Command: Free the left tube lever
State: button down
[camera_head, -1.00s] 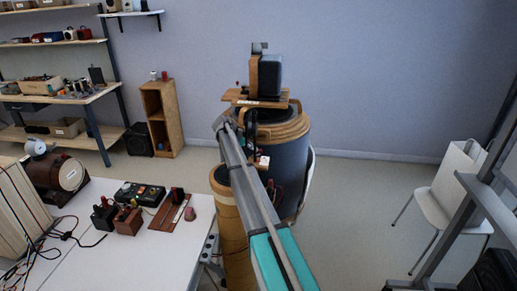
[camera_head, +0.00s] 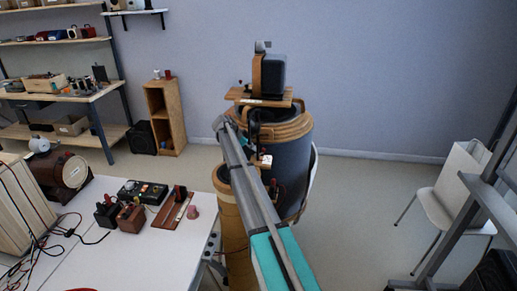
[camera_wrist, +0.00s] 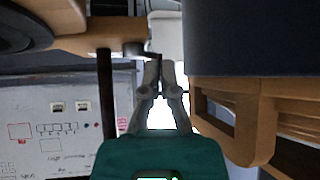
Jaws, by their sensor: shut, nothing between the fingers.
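In the wrist view my gripper (camera_wrist: 160,64) points up the picture with its grey fingers together and nothing between them. A wooden arm with a rounded end (camera_wrist: 125,47) and a thin dark peg is just left of the fingertips; I cannot tell whether they touch. A dark tube body (camera_wrist: 255,38) and a wooden bracket (camera_wrist: 235,125) are close on the right. In the head view the large dark tube (camera_head: 292,150) with wooden rings stands beyond my arm, with a wooden tube (camera_head: 236,235) in front. I cannot tell for sure which part is the left lever.
A white table (camera_head: 165,250) with several small devices is at the left. A wooden shelf with a dark box on it (camera_head: 272,75) sits above the dark tube. A white chair (camera_head: 440,205) stands at the right. Floor is free between the tube and the chair.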

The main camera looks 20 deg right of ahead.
jog(key=shift+w+a, duration=0.1)
jog(key=w+a+r+p, duration=0.6)
jog(key=w+a, duration=0.1)
jog(key=a, duration=0.1)
jog(key=shift+w+r+p, duration=0.3)
jog(key=shift+w+p, duration=0.05)
dwell(0.5)
